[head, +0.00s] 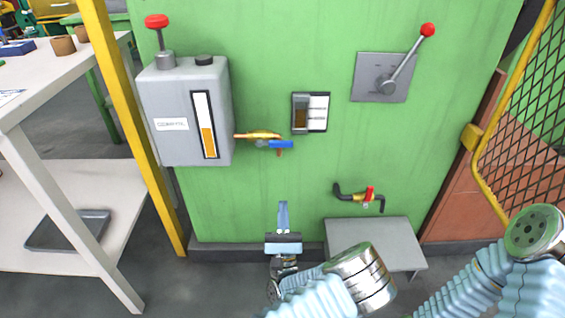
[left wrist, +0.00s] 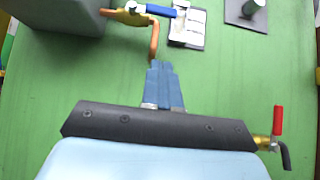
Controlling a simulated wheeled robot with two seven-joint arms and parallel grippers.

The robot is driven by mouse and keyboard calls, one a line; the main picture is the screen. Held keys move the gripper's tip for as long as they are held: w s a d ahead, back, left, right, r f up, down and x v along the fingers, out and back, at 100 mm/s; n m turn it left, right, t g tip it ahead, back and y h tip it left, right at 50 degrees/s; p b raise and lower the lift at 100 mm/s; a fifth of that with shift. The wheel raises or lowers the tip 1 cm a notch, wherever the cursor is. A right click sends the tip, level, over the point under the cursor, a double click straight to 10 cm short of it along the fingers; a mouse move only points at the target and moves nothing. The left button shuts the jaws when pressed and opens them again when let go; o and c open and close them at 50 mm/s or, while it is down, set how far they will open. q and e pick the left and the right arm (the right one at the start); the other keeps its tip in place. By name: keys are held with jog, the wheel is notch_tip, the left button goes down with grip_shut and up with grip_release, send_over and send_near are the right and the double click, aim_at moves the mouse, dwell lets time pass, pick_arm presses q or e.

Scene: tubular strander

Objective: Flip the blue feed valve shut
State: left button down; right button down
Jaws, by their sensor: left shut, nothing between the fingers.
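The blue feed valve handle (head: 281,144) sits on a brass valve body (head: 262,134), on a pipe coming out of the right side of the grey box. The handle lies roughly level, pointing right. In the left wrist view the blue handle (left wrist: 161,10) shows near the top, with the copper pipe end bending down beside it. My left gripper (head: 283,203) is below the valve, pointing up, shut and empty, apart from the handle. Its fingertips (left wrist: 160,65) are together in the left wrist view. My right gripper's fingers are not seen; only part of that arm shows at the lower right.
The grey box (head: 185,145) has a level gauge and a red-knobbed plunger on top. A red-handled valve (head: 369,194) is low on the green panel, above a grey step (head: 372,235). A red-knobbed lever (head: 407,60) is upper right. A yellow post (head: 128,120) and white table stand left.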

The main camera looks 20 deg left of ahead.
pick_arm(q)
jog(key=p, duration=0.2)
send_near(274, 144)
jog(key=w+r, duration=0.1)
jog(key=w, duration=0.5)
jog(key=shift+s+d+r, duration=0.15)
jog(key=shift+d+r, duration=0.1)
jog(key=shift+r, duration=0.6)
jog(key=shift+n, duration=0.3)
